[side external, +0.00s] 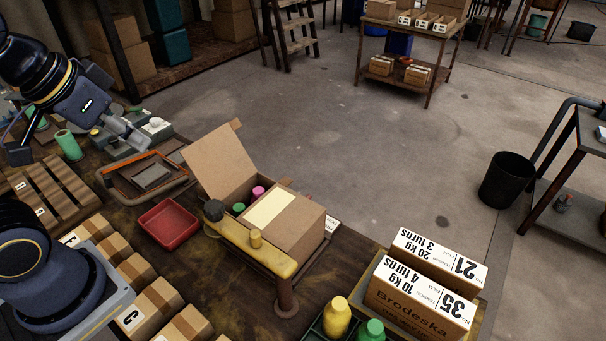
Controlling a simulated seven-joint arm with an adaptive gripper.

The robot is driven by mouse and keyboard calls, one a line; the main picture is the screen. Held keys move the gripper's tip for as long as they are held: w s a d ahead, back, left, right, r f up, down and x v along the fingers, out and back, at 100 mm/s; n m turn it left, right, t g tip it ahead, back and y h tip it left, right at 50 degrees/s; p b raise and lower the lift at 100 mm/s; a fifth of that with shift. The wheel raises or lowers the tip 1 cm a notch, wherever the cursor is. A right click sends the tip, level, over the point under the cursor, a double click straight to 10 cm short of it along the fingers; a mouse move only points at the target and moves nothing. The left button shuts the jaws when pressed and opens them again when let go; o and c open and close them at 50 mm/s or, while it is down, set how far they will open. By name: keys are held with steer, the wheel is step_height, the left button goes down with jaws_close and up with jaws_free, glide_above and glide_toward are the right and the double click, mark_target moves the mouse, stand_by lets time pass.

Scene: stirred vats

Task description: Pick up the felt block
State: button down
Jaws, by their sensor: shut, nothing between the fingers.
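My gripper (138,142) is at the upper left, over the far end of the wooden workbench. Its fingers are shut with nothing seen between them, though they are small here. A flat grey block (152,177) lies in a shallow brown tray (120,187), below the gripper in the picture and apart from it. It may be the felt block, but its material is too small to tell. A white item with a dark knob (156,126) sits just right of the fingers.
A red tray (168,224) looks empty. An open cardboard box (218,165) with coloured bottles stands right of it, behind a yellow bar (248,246). Small cartons (150,305) line the near left. A green cylinder (68,145) stands left of the gripper. Labelled boxes (420,300) are at the right.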

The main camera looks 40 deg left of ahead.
steer(key=shift+c, duration=0.6)
jaws_free()
stand_by(0.4)
